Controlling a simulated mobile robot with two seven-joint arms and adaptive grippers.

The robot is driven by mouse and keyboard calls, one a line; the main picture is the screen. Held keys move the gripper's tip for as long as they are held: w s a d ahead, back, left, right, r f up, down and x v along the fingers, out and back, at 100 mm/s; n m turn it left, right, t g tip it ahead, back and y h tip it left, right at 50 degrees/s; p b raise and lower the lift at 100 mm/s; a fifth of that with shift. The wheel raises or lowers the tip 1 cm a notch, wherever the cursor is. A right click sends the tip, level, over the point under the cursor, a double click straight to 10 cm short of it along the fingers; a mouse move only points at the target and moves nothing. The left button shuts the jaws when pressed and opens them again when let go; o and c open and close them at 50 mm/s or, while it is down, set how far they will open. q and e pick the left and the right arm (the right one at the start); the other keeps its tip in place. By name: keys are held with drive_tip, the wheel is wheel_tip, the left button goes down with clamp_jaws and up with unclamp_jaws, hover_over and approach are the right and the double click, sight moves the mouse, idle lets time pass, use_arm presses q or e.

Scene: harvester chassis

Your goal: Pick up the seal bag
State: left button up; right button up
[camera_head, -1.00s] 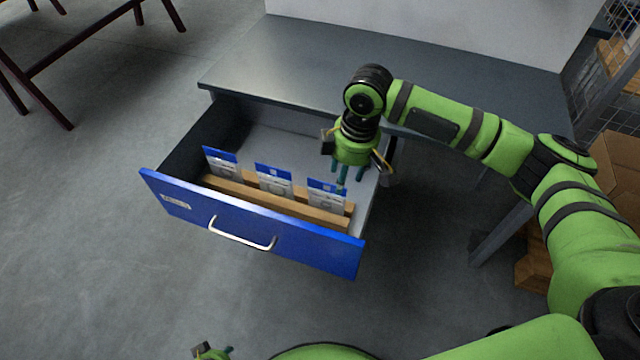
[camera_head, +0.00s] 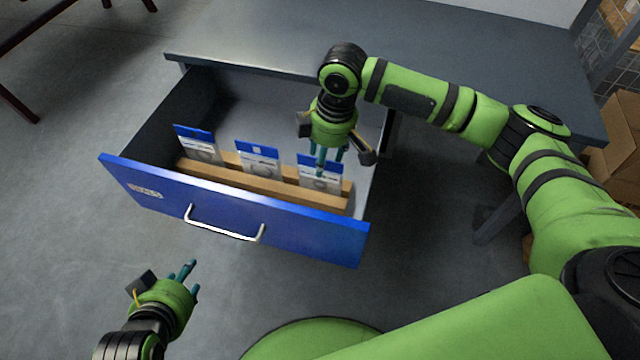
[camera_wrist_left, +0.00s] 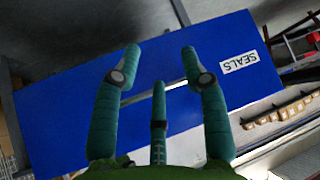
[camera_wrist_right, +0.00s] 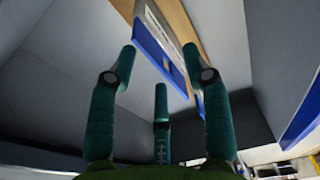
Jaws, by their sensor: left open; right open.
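Three seal bags with blue headers stand in a row in the open drawer: the left one (camera_head: 198,147), the middle one (camera_head: 258,160) and the right one (camera_head: 316,180). My right gripper (camera_head: 330,164) is open, fingers down, just above and behind the right bag and partly covering it. In the right wrist view a blue-headed bag (camera_wrist_right: 160,48) shows beyond the open fingers (camera_wrist_right: 165,65), with nothing between them. My left gripper (camera_head: 188,275) is open and empty in front of the drawer. The left wrist view shows its fingers (camera_wrist_left: 160,75) facing the blue drawer front.
The blue drawer front (camera_head: 300,232) has a silver handle (camera_head: 222,232) and a "SEALS" label (camera_wrist_left: 238,63). A wooden rack (camera_head: 230,190) holds the bags upright. The grey bench top (camera_head: 240,45) lies behind. Cardboard boxes (camera_head: 615,150) stand at right.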

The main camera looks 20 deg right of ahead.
sight(320, 179)
wheel_tip(320, 179, down, 2)
drive_tip(key=shift+w+a+f+b, duration=0.1)
drive_tip(key=shift+b, duration=0.2)
drive_tip(key=f, duration=0.1)
drive_tip(key=f+b, duration=0.1)
drive_tip(key=f, duration=0.1)
drive_tip(key=f+b, duration=0.1)
drive_tip(key=shift+w+a+f, duration=0.15)
drive_tip(key=shift+a+f, duration=0.05)
drive_tip(key=shift+a, duration=0.05)
drive_tip(key=shift+f, duration=0.1)
use_arm(q)
drive_tip(key=w+d+r+t+h, duration=0.1)
drive_tip(key=w+d+r+t, duration=0.1)
drive_tip(key=r+t, duration=0.1)
drive_tip(key=w+d+r+m+t+h, duration=0.1)
drive_tip(key=w+r+t, duration=0.1)
drive_tip(key=r, duration=0.4)
drive_tip(key=w+d+r+t+h, duration=0.1)
drive_tip(key=w+d+r+t, duration=0.1)
drive_tip(key=r+t, duration=0.2)
drive_tip(key=shift+w+d+r+h, duration=0.3)
drive_tip(key=shift+w+d+r, duration=0.05)
drive_tip(key=shift+r, duration=0.2)
use_arm(e)
clamp_jaws()
